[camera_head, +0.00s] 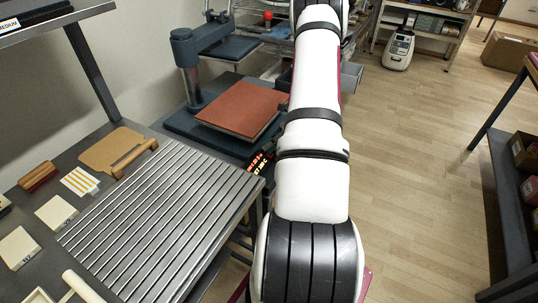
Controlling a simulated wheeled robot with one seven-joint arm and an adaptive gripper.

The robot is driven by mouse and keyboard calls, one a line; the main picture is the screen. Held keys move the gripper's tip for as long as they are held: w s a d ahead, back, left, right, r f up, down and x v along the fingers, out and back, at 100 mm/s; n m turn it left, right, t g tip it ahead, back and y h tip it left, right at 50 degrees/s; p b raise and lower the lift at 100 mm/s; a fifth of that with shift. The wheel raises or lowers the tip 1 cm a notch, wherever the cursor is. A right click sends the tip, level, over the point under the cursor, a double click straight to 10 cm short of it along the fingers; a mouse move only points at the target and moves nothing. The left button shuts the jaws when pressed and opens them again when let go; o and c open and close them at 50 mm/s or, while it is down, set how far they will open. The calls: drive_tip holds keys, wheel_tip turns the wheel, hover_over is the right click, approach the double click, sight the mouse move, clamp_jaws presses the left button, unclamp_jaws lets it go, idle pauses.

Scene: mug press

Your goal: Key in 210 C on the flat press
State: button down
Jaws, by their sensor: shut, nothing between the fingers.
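The flat press stands left of my arm at the back of the bench. It has a blue-grey post (186,62) and a flat red-brown pad (238,106) on a dark base. A small display (259,164) with lit red and orange characters sits at the press's front right, close beside my arm. The characters are too small to read surely, and part of the panel is hidden behind my arm. My white and black arm runs up the picture to the right of the press. I cannot make out my gripper; the arm hides that area.
A ribbed metal surface (165,215) fills the bench in front of the press. A tan board (112,150) with a wooden bar, pale tiles (56,213) and a brush-like block (38,176) lie left of it. Open wooden floor lies to the right, with a shelf at the far right edge.

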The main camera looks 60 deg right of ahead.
drive_tip(key=shift+f+b, duration=0.35)
drive_tip(key=shift+f, duration=0.15)
idle(0.4)
drive_tip(key=shift+r, duration=0.1)
drive_tip(key=shift+r+p, duration=0.45)
drive_tip(key=shift+r, duration=0.4)
drive_tip(key=shift+r+p, duration=1.25)
drive_tip(key=shift+r, duration=1.3)
idle(1.4)
